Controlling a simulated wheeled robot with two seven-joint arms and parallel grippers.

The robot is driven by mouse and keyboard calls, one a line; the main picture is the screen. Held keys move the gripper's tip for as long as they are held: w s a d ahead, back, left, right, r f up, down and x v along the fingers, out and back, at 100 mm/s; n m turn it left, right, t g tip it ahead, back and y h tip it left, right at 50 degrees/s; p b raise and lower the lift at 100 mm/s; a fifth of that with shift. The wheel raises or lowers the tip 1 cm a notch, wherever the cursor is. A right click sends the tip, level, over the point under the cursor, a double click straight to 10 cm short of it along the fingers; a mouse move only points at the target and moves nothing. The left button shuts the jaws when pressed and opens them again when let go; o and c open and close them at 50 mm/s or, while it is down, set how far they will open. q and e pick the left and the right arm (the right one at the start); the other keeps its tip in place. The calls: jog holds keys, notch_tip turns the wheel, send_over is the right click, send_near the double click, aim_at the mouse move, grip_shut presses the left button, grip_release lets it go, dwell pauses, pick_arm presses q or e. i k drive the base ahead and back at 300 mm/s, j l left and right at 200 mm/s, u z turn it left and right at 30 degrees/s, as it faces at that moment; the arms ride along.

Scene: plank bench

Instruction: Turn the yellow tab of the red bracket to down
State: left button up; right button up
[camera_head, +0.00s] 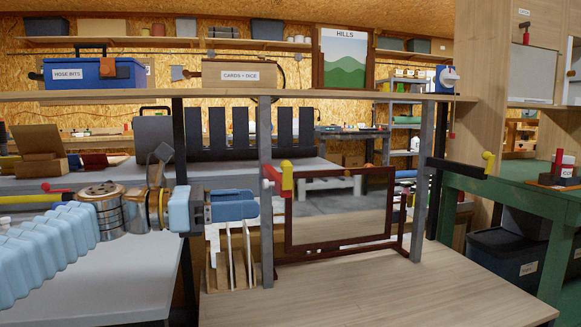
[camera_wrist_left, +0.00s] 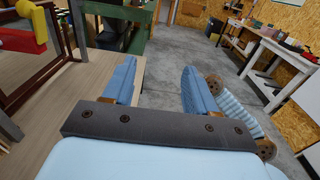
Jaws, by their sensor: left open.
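The red bracket (camera_head: 271,177) is fixed to the grey post left of the dark red frame in the head view. Its yellow tab (camera_head: 287,176) sits at the bracket's right end, with its rounded end at the top. In the left wrist view the red bracket (camera_wrist_left: 16,40) and yellow tab (camera_wrist_left: 38,24) show at the upper left. My left gripper (camera_head: 240,205) is left of and slightly below the bracket, apart from it. In the wrist view its two blue fingers (camera_wrist_left: 158,68) are spread with nothing between them. My right gripper is not in view.
A dark red frame (camera_head: 340,244) stands right of the bracket. A rack with upright white panels (camera_head: 232,262) is below my left gripper. A grey post (camera_head: 266,230) stands close by. A black bracket with another yellow tab (camera_head: 488,160) is farther right. The front bench top (camera_head: 370,290) is clear.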

aim_at(286, 166)
jog(key=i+j, duration=0.15)
jog(key=i, duration=0.25)
jog(key=i+j, duration=0.15)
jog(key=i, duration=0.25)
